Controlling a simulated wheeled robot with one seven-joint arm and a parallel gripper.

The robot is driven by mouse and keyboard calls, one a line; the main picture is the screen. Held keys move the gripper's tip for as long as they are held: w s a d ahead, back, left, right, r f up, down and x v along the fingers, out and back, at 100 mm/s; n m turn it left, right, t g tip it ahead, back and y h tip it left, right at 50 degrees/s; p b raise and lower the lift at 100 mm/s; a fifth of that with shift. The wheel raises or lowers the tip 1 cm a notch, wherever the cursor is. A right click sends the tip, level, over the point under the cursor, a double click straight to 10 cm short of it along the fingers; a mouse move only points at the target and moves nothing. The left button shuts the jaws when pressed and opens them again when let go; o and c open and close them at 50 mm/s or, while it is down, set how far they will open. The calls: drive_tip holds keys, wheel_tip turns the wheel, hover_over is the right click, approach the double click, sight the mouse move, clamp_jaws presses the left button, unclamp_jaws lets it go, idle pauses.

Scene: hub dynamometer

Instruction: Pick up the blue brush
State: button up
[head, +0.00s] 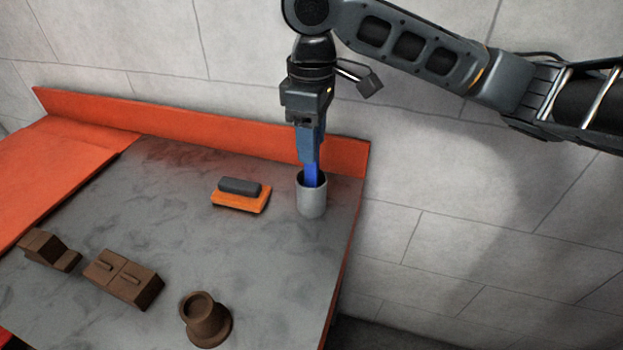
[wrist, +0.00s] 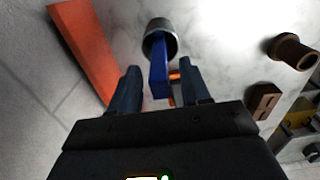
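The blue brush (head: 312,175) stands upright in a grey cup (head: 312,201) near the back right edge of the table. In the wrist view the brush (wrist: 159,76) rises from the cup (wrist: 161,28) toward my gripper. My gripper (head: 311,160) points down directly above the cup. In the wrist view my gripper (wrist: 161,80) is open, with one finger on each side of the brush and a visible gap on both sides. The lower end of the brush is hidden inside the cup.
An orange block with a dark grey top (head: 241,195) lies left of the cup. Brown blocks (head: 123,279) and a brown stepped round piece (head: 205,319) stand toward the front. An orange raised edge (head: 200,122) runs along the back by the wall.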

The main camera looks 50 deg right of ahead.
clamp_jaws()
idle(0.3)
